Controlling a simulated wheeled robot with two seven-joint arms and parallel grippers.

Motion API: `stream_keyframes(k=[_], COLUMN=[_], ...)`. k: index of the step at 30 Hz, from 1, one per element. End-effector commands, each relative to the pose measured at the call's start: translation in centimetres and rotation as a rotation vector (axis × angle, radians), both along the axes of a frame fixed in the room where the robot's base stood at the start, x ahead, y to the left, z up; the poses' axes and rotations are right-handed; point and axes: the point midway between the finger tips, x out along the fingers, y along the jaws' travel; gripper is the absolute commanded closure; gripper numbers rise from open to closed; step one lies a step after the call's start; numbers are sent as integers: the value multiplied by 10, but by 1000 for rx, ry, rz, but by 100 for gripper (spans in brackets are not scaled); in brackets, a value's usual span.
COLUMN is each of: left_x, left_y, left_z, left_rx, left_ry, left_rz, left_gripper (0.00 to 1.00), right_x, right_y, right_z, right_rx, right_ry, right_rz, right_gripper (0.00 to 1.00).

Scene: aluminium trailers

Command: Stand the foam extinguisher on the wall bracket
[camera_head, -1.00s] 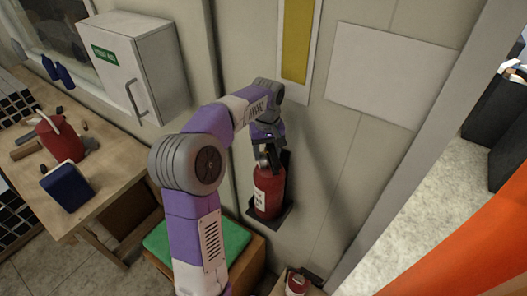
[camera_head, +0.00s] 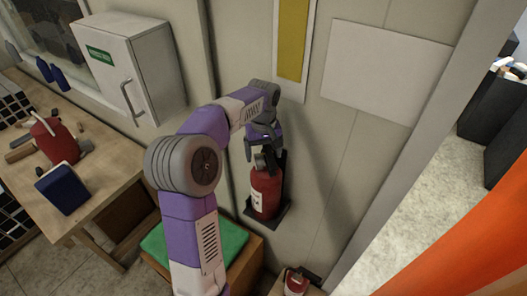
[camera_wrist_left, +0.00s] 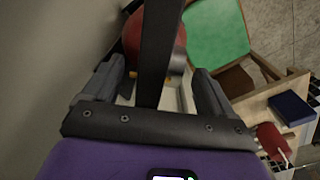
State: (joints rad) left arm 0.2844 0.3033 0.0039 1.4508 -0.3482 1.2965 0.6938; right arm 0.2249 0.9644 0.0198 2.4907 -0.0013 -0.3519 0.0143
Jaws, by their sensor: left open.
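The foam extinguisher (camera_head: 266,194), a red cylinder with a pale label and a dark top, stands upright on the dark wall bracket (camera_head: 284,213) in the head view. My left gripper (camera_head: 262,148) is just above its top, with the jaws open. In the left wrist view the two fingers (camera_wrist_left: 155,85) are spread apart. The red extinguisher body (camera_wrist_left: 152,38) shows beyond them, partly hidden by a dark bar. I cannot tell whether a finger touches the valve. My right gripper is not in view.
A wooden workbench (camera_head: 110,180) with a red can (camera_head: 55,140) and a blue box (camera_head: 63,188) is at left. A white cabinet (camera_head: 128,70) hangs above it. A stool with a green top (camera_head: 232,240) stands left of the bracket. Another red object (camera_head: 295,284) is low in front.

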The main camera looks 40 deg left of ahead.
Motion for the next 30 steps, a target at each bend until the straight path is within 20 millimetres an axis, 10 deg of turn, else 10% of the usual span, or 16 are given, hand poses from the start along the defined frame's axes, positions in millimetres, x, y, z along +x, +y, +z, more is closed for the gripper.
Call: stream_keyframes(k=[18, 30], left_x=[0, 0], left_y=[0, 0], left_z=[67, 75], left_rx=[1, 0], left_ry=[1, 1], left_rz=[1, 0], left_gripper=[14, 14], right_x=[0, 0], right_y=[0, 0], right_z=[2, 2], right_rx=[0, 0], right_ry=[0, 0], right_rz=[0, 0], right_gripper=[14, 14])
